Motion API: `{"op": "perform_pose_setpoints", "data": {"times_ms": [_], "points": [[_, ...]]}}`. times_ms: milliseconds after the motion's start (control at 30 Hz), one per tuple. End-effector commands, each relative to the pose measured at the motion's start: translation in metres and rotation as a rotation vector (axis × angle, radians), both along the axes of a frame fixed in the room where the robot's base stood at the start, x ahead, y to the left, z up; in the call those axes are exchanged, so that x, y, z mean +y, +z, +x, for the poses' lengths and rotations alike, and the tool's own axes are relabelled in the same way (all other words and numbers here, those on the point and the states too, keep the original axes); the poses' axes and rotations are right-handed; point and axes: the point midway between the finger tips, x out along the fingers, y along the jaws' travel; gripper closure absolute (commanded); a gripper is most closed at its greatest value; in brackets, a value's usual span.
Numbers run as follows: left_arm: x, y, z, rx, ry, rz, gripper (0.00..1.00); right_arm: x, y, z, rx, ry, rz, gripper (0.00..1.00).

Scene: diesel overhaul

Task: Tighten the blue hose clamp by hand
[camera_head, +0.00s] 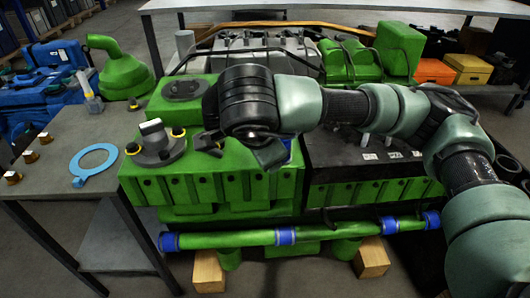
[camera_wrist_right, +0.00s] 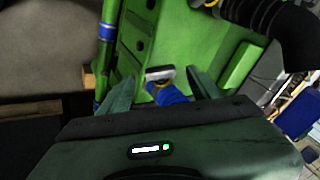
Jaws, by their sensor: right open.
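The right arm reaches in from the right over the green engine (camera_head: 200,185). In the head view the right gripper (camera_head: 243,153) is at the engine's upper front edge. In the right wrist view its fingers (camera_wrist_right: 158,88) are spread apart. Contact with the fingers cannot be made out. A bit of blue (camera_head: 288,148) shows beside the gripper in the head view. My left gripper is not in view.
A green pipe with blue bands (camera_head: 285,236) runs along the engine's front. A grey side table (camera_head: 60,198) at left holds a blue ring (camera_head: 92,160), several brass fittings and a bottle (camera_head: 90,95). A dark flange (camera_head: 158,148) with yellow bolts sits on the engine.

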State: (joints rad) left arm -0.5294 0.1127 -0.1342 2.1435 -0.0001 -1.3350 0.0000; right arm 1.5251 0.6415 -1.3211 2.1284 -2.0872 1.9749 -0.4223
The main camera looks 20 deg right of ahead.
Motion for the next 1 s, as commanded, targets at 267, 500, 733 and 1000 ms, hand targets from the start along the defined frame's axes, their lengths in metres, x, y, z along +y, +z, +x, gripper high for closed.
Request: {"op": "perform_pose_setpoints", "data": {"times_ms": [267, 500, 733, 1000], "points": [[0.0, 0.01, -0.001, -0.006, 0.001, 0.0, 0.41, -0.007, -0.022, 0.013, 0.001, -0.001, 0.0, 0.36], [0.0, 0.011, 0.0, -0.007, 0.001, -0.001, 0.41, -0.007, -0.022, 0.014, 0.0, 0.0, 0.002, 0.36], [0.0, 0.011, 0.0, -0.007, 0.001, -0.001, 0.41, -0.007, -0.022, 0.014, 0.0, 0.0, 0.002, 0.95], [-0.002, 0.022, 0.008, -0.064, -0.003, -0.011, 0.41, -0.007, -0.029, 0.013, -0.042, 0.001, 0.013, 0.99]]}}
